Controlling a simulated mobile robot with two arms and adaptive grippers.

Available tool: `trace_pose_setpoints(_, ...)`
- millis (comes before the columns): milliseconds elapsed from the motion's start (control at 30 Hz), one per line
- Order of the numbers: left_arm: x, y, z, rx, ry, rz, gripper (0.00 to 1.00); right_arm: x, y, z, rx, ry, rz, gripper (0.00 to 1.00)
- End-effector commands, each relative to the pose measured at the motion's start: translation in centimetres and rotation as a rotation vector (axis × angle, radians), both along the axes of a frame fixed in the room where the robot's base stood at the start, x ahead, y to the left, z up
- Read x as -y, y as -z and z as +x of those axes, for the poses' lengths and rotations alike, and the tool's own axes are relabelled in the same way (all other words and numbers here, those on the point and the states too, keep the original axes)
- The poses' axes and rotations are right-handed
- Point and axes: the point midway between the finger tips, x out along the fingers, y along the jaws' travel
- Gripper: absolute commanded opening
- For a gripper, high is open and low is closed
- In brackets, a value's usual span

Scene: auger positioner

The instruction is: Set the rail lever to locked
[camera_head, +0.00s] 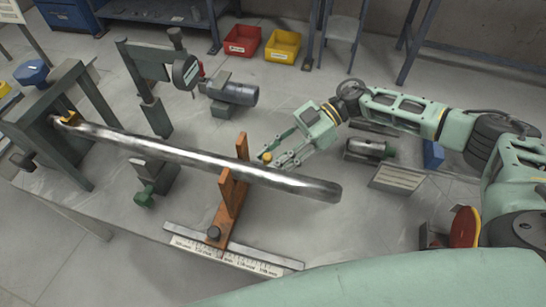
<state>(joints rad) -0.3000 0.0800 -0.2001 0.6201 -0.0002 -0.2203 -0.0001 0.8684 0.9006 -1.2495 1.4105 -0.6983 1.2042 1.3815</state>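A long metal bar (190,152) runs from a dark frame (72,123) at left across an orange support (231,190). A small yellow knob (266,157) shows just behind the bar, right of the support. It may be the rail lever's end; its shaft is hidden, and I cannot tell the lever's setting. My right gripper (275,158) reaches in from the right with its fingers apart. The knob appears at or between the fingertips; contact is unclear. A green handle (145,195) sits on a block left of the support. My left gripper is out of view.
A scale strip (228,253) lies along the table's front edge. A clamp-like stand (155,112) and a dark cylinder (235,93) stand behind the bar. Another cylinder (368,149) and a grey block (397,178) lie under my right arm. Red (242,41) and yellow (282,46) bins are behind.

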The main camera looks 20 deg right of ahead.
Motion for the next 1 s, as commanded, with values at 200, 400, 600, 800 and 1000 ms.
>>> trace_pose_setpoints(200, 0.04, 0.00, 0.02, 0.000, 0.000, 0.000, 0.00, -0.06, 0.01, 0.00, 0.000, 0.000, 0.000, 0.35)
trace_pose_setpoints(400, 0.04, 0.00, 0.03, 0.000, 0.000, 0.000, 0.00, -0.04, 0.01, 0.00, 0.000, 0.000, 0.000, 0.18)
trace_pose_setpoints(600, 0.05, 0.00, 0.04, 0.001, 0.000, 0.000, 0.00, -0.03, 0.00, 0.01, 0.000, 0.001, 0.000, 0.01)
trace_pose_setpoints(800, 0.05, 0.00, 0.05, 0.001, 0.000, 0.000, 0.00, -0.02, -0.01, 0.02, 0.000, 0.001, 0.000, 0.00)
trace_pose_setpoints(1000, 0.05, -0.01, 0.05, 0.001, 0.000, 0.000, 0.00, 0.00, -0.02, 0.02, 0.000, 0.001, 0.000, 0.00)
